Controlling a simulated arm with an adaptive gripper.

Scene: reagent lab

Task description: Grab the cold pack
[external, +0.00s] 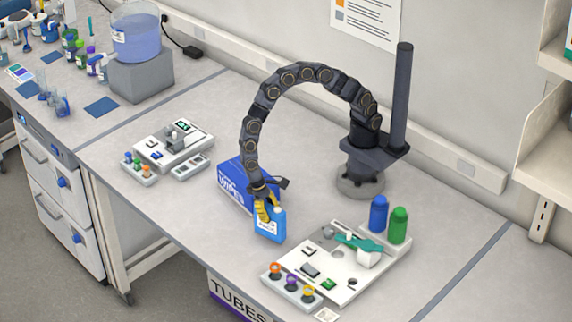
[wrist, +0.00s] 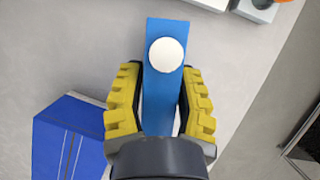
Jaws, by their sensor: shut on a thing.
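The cold pack looks like a blue, flat, upright pack (external: 270,226) with a white cap and a pale label, in front of the wipes box. In the wrist view the blue pack (wrist: 165,92) lies between my yellow fingers, with its round white cap towards the top. My gripper (external: 264,208) is shut on the blue pack, with a yellow finger pad along each side. In the wrist view my gripper (wrist: 161,100) hides the lower end of the pack. I cannot tell whether the pack touches the bench.
A blue wipes box (external: 234,186) stands close behind and left of the pack. A white station (external: 340,265) with coloured knobs is to the right, with a blue bottle (external: 378,214) and a green bottle (external: 398,226) behind it. The bench left of the wipes box has some free room.

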